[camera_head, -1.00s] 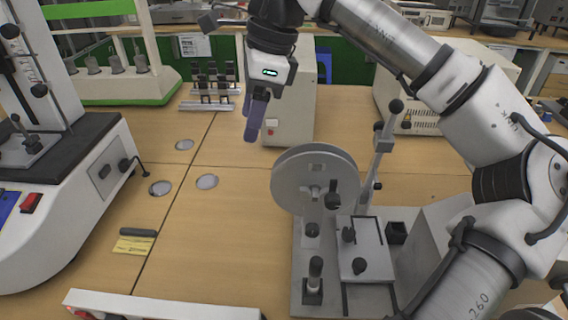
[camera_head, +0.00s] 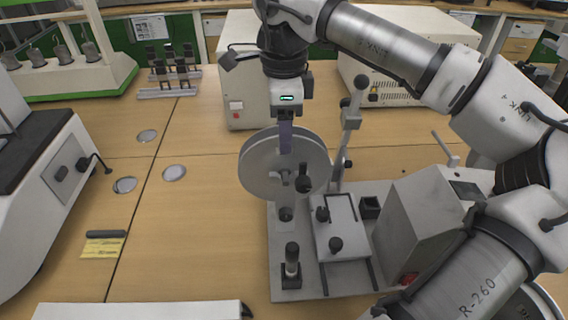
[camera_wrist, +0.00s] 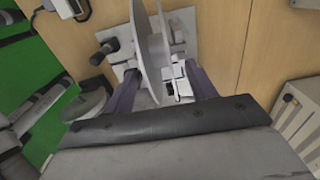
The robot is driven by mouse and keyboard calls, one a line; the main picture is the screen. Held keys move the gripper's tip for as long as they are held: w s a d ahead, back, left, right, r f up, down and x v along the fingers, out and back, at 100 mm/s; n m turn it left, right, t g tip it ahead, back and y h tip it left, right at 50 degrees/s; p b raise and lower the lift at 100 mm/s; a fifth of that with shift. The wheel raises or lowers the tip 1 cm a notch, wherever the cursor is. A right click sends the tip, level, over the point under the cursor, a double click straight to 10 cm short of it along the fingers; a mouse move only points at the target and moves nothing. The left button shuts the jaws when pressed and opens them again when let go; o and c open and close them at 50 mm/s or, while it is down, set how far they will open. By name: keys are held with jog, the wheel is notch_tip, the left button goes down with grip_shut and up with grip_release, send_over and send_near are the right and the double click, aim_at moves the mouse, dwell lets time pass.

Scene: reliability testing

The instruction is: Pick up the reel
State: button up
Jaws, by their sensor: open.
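The reel (camera_head: 262,165) is a grey pair of round discs on a hub. It stands upright on a grey machine base (camera_head: 300,285) on the wooden bench. In the wrist view the reel (camera_wrist: 152,50) shows edge-on, between my two dark purple fingers. My gripper (camera_head: 285,150) points down over the reel in the head view, with a finger overlapping its upper part. In the wrist view my gripper (camera_wrist: 160,85) is open, one finger on each side of the reel. I cannot tell whether either finger touches it.
The machine has black knobs, an upright lever post (camera_head: 349,125) right of the reel and a grey box (camera_head: 430,215). A white box (camera_head: 240,85) stands behind. Flat metal discs (camera_head: 174,173) lie on the left, where the bench is mostly clear.

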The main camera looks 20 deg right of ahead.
aim_at(284, 166)
notch_tip(284, 166, down, 4)
jog(key=shift+d+f+p, duration=0.1)
jog(key=shift+p, duration=0.3)
grip_shut()
